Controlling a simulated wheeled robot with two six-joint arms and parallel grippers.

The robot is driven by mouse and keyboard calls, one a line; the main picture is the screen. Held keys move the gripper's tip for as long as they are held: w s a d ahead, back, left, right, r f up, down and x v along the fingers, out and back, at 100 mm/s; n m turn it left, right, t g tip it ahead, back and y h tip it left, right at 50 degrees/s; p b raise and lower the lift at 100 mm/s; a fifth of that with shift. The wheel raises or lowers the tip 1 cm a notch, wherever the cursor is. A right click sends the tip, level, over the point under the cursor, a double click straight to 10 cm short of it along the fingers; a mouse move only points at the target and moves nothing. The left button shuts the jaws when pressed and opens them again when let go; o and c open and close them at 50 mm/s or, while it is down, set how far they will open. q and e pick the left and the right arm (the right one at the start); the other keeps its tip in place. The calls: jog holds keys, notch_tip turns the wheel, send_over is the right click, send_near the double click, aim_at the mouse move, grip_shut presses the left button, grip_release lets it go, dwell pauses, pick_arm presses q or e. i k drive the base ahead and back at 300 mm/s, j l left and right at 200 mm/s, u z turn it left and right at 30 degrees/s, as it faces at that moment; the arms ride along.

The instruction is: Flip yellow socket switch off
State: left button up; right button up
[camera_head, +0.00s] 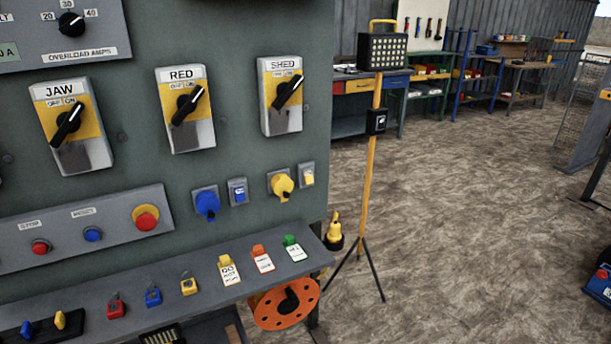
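The yellow socket (281,185) sits low at the right side of the grey-green panel (240,130). Its small yellow switch (307,174) is in a separate square plate just to the right, close to the panel's right edge. The switch is too small to tell whether it is on or off. A blue socket (207,204) with its blue switch (238,191) is to the left. Neither of my grippers is in view.
Rotary switches JAW (70,125), RED (187,108) and SHED (281,94) are above. A shelf (190,300) with padlocks and tags juts out below the sockets. A yellow lamp stand (371,160) is right of the panel. Open floor lies beyond.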

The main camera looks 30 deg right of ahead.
aim_at(308, 178)
jog(key=i+z, duration=0.15)
jog(key=i, duration=0.8)
